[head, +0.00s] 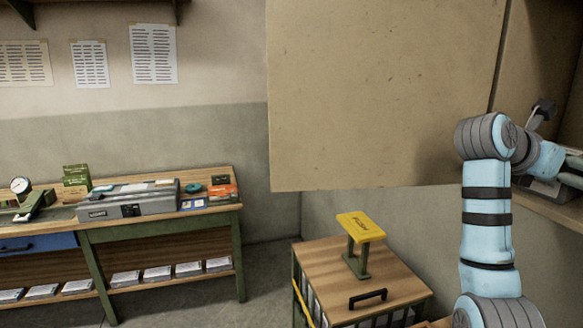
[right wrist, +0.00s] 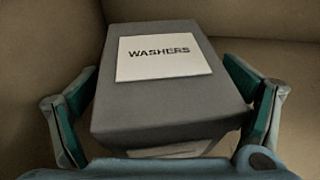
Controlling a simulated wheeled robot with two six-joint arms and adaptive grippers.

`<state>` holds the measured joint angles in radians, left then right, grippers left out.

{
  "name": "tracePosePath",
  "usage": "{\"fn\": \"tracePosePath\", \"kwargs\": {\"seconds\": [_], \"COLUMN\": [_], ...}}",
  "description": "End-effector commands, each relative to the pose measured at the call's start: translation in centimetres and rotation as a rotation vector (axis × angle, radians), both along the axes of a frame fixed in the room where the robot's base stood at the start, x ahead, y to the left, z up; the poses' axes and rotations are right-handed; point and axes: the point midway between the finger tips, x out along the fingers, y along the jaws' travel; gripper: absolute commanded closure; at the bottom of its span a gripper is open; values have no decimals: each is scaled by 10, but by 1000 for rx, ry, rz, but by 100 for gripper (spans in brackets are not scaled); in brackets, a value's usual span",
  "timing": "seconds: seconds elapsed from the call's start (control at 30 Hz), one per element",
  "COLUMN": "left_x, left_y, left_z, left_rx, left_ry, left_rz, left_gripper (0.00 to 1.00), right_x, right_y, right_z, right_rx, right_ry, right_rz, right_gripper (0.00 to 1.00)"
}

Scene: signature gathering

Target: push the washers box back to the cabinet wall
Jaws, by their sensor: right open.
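The washers box (right wrist: 160,105) is grey with a white label reading "WASHERS". It fills the middle of the right wrist view, inside the cabinet. My right gripper (right wrist: 165,115) is open, with one teal-padded finger on each side of the box. The fingers do not appear closed on it. The cabinet wall (right wrist: 210,20) is beige and rises behind the box; I cannot tell whether they touch. My left gripper is in neither view.
The large beige cabinet panel blocks much of the head view. A workbench (head: 160,212) with a grey case (head: 128,203) and other items stands at the left wall.

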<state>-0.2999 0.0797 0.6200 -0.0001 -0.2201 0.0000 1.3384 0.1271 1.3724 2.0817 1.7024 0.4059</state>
Motion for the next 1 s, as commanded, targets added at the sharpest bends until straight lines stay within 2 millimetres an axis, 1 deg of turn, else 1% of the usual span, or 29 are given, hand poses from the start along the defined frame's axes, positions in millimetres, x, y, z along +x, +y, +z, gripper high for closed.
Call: {"fn": "tracePosePath", "kwargs": {"seconds": [0.47, 1.0], "left_x": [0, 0], "left_y": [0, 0], "left_z": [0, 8], "left_rx": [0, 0], "left_ry": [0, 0], "left_rz": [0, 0], "left_gripper": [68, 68], "right_x": [0, 6], "right_y": [0, -20], "right_z": [0, 1], "right_rx": [0, -1], "right_ry": [0, 1], "right_rz": [0, -1], "right_gripper": [9, 9]}}
